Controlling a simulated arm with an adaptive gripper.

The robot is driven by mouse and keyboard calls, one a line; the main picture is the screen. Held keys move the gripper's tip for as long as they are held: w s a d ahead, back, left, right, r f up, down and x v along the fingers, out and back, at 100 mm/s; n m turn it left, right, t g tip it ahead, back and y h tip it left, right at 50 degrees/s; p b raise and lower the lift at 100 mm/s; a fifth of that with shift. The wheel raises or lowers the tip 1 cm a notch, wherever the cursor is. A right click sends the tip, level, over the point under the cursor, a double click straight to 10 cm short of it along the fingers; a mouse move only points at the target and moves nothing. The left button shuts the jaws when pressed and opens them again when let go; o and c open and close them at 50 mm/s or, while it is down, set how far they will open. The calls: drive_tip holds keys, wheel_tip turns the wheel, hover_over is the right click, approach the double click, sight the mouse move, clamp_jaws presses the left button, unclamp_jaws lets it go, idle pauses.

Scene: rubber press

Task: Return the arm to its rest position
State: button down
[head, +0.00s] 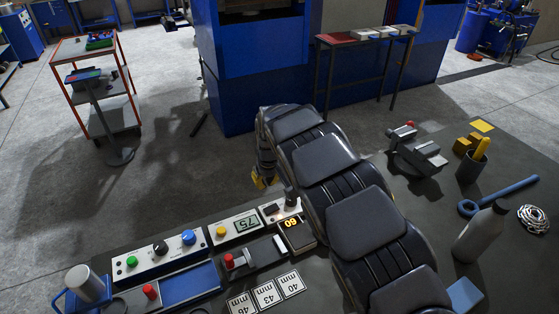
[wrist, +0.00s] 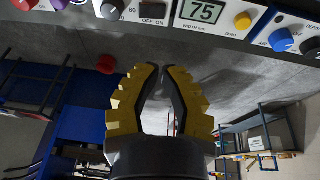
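My dark segmented arm (head: 345,190) reaches from the bottom right of the head view up to the middle. My gripper (head: 260,184) shows only as a small yellow part left of the arm, near the panels; the rest is hidden. In the wrist view my gripper (wrist: 162,70) has two yellow ridged fingers with a narrow gap between them. Nothing is held in the gap. The fingers point toward the instrument panels and touch nothing that I can see.
A display panel reading 75 (head: 236,228), a button panel (head: 155,256) and a red-knobbed gauge (head: 255,260) stand left of the arm. Number cards (head: 266,293) lie in front. A bottle (head: 480,235), blue wrench (head: 500,194) and small vise (head: 417,152) are on the right.

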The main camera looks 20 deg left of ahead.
drive_tip(key=s+d+r+m+h, duration=0.1)
drive_tip(key=s+d+r+m, duration=0.2)
drive_tip(key=d, duration=0.4)
drive_tip(key=s+d+r+g+h, duration=0.1)
drive_tip(key=s+d+r, duration=0.1)
drive_tip(key=d+r, duration=0.4)
drive_tip(key=s+d+r+m+h, duration=0.1)
drive_tip(key=s+d+r+m, duration=0.15)
drive_tip(key=d, duration=0.55)
drive_tip(key=s+d+r+m+g, duration=0.1)
drive_tip(key=s+d, duration=0.4)
drive_tip(key=s, duration=0.9)
drive_tip(key=s+d+r+m+g+y, duration=0.1)
drive_tip(key=s+d, duration=0.3)
drive_tip(key=s, duration=1)
drive_tip(key=shift+d+r+m+g, duration=0.15)
drive_tip(key=shift+d+m+g, duration=0.25)
drive_tip(key=shift+m+g, duration=0.45)
